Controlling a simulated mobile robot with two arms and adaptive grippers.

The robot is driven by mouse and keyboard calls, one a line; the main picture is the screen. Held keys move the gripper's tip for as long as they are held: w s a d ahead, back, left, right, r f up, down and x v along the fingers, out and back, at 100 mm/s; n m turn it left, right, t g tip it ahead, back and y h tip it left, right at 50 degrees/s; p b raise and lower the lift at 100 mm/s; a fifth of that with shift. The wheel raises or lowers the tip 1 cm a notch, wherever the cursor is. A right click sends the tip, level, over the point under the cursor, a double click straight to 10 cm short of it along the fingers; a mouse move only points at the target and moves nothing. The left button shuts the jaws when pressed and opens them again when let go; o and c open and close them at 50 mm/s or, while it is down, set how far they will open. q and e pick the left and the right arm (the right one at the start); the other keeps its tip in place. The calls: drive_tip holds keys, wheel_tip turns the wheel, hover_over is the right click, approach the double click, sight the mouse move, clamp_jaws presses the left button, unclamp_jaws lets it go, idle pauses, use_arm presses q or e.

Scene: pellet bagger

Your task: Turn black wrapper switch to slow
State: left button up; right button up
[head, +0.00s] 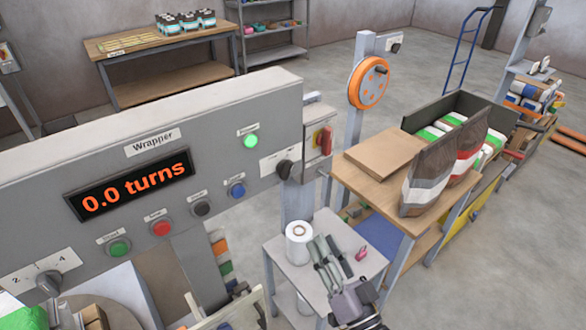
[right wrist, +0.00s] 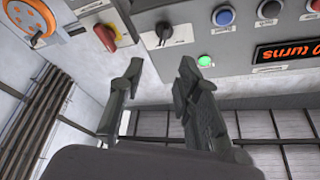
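The grey wrapper panel (head: 220,115) fills the left of the head view. A black rotary switch (head: 285,169) sits at its right end beside a white label plate; the writing is too small to read. The switch also shows in the right wrist view (right wrist: 163,32), above and beyond the fingers. Its pointer setting is unclear. My right gripper (head: 322,243) is below and right of the switch, apart from it. In the right wrist view its two fingers (right wrist: 160,70) are spread with nothing between them. My left gripper is not in view.
A red-and-yellow switch (head: 325,141) is right of the black one. A lit green lamp (head: 251,141), several buttons and a "0.0 turns" display (head: 130,187) are on the panel. A small table (head: 285,250) with a white roll (head: 299,242) stands below.

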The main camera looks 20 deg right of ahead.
drive_tip(key=p, duration=0.2)
approach(289, 174)
drive_tip(key=p+x, duration=0.3)
drive_tip(key=x, duration=0.5)
drive_tip(key=shift+r, duration=0.1)
drive_tip(key=shift+w, duration=0.5)
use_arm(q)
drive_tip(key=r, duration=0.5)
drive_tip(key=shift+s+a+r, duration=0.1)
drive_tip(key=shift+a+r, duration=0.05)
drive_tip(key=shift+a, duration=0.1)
use_arm(e)
drive_tip(key=shift+r, duration=0.1)
drive_tip(key=shift+c, duration=0.3)
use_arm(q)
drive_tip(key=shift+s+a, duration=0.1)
use_arm(e)
drive_tip(key=shift+s, duration=0.1)
clamp_jaws()
